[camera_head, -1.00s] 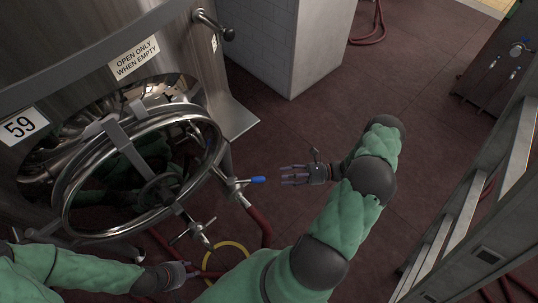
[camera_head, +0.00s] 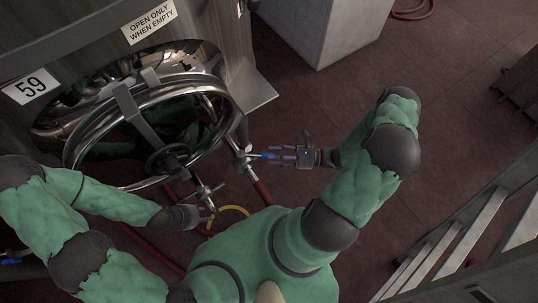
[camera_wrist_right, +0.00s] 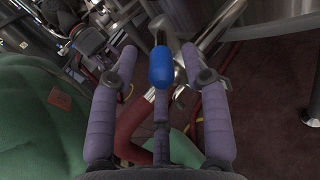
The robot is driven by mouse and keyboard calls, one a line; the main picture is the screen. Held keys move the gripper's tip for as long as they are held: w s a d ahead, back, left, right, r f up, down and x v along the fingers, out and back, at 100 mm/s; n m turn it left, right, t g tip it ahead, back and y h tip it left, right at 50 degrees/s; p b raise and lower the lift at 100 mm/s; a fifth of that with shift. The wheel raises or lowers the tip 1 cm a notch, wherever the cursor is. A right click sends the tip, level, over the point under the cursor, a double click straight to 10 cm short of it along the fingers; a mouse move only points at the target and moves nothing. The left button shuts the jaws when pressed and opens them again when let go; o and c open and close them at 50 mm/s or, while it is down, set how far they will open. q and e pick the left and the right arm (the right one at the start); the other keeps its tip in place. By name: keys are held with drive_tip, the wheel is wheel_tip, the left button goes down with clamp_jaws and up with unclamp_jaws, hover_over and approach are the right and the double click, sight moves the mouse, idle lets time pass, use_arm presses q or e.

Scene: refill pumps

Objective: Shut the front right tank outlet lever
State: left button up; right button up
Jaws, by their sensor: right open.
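The tank outlet lever has a blue grip (camera_head: 268,155) and sticks out from a steel valve (camera_head: 240,160) low on the front of tank 59. In the right wrist view the blue grip (camera_wrist_right: 161,68) sits between my open fingers. My right gripper (camera_head: 282,155) is open, its fingertips around the blue end, and no finger is seen closed on it. My left gripper (camera_head: 205,213) is beside another steel valve (camera_head: 203,195) with a cross handle, lower down; its fingers are too small to judge.
Red hoses (camera_head: 262,192) and a yellow hose (camera_head: 235,209) lie below. A stepladder (camera_head: 445,245) stands at the right.

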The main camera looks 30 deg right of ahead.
sight(259, 155)
drive_tip(key=shift+x, duration=1.2)
clamp_jaws()
